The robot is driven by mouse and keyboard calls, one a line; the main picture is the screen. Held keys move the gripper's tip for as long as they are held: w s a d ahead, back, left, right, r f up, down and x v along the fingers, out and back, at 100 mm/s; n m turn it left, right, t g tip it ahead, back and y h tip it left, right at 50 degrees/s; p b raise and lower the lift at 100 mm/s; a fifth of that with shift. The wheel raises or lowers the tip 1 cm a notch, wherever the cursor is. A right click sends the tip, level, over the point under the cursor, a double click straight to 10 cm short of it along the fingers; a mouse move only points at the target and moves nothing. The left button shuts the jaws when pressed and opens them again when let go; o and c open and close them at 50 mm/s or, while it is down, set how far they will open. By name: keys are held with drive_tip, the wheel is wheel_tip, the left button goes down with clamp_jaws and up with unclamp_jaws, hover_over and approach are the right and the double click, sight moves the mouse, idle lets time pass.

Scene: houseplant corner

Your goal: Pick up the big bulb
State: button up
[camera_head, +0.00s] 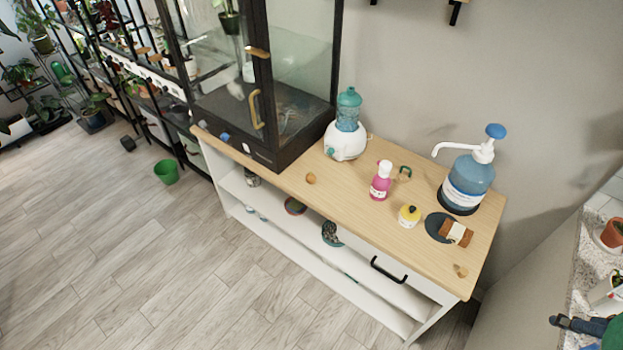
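A small round brown object (311,178), which looks like a bulb, sits on the wooden top near its front edge, left of the pink bottle. A second small tan-brown object (460,270), perhaps another bulb, lies at the right front corner of the same top. They look close in size, and I cannot tell surely which is the big bulb. My gripper is not in view.
The floor in front is clear.

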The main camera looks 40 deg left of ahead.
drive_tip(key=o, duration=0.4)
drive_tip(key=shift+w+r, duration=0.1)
